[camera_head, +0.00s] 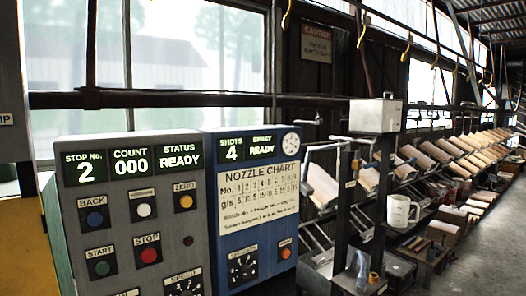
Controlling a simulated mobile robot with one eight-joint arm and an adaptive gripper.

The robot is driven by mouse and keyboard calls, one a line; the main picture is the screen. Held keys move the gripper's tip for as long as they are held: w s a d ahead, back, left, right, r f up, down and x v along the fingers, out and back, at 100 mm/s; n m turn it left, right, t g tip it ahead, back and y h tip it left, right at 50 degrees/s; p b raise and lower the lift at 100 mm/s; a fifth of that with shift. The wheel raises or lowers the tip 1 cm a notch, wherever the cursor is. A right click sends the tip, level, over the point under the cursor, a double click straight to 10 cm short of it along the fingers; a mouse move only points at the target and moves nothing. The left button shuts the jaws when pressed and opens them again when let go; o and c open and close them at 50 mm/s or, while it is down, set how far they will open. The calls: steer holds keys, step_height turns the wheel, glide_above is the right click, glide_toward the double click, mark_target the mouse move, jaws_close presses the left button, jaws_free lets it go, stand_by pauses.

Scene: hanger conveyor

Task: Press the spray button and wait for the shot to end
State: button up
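A blue panel (213,190) stands left of the middle. Its display (247,149) shows 4 under SHOTS, and READY beside it under a small blurred label. Low on the panel's right is an orange-red button (285,253); the label above it is too small to read, so I cannot tell for sure that it is the spray button. A dark dial (243,268) sits to its left, and a white nozzle chart (258,195) is above. My gripper is not in view, and nothing covers the button.
A grey panel (125,215) on the left shows stop 2, count 000 and READY, with several buttons, including a red STOP button (149,256). A post with a grey box (376,116) and a white jug (401,212) stand right of the panels. Racks and a walkway (490,240) lie beyond.

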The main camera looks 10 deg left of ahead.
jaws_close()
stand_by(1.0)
